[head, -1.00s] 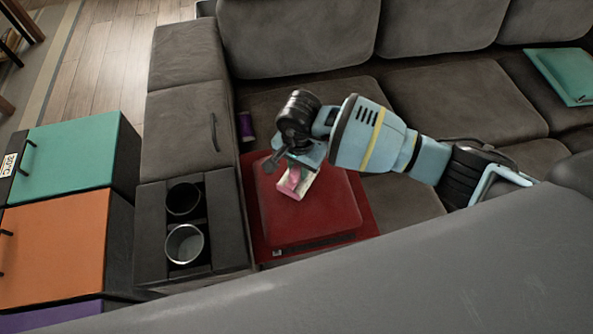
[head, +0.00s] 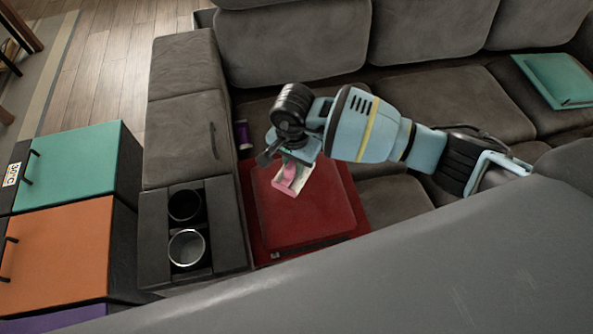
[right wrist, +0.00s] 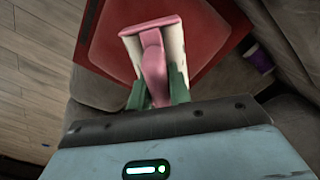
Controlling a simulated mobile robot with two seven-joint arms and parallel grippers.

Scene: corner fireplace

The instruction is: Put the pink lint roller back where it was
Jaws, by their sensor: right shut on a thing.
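The pink lint roller (head: 289,180), with a white roll, is held in my right gripper (head: 291,165) over the red case (head: 308,212) on the sofa. In the right wrist view the lint roller (right wrist: 151,44) sits between the green fingertips (right wrist: 158,88), which are shut on its pink handle. The red case also shows behind it in the right wrist view (right wrist: 103,46). I cannot tell whether the roller touches the case. My left gripper is not in view.
A purple cup (head: 244,136) stands on the sofa by the armrest; it also shows in the right wrist view (right wrist: 258,59). A teal case (head: 560,78) lies at the far right. Teal (head: 75,162) and orange (head: 55,244) cabinets stand left.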

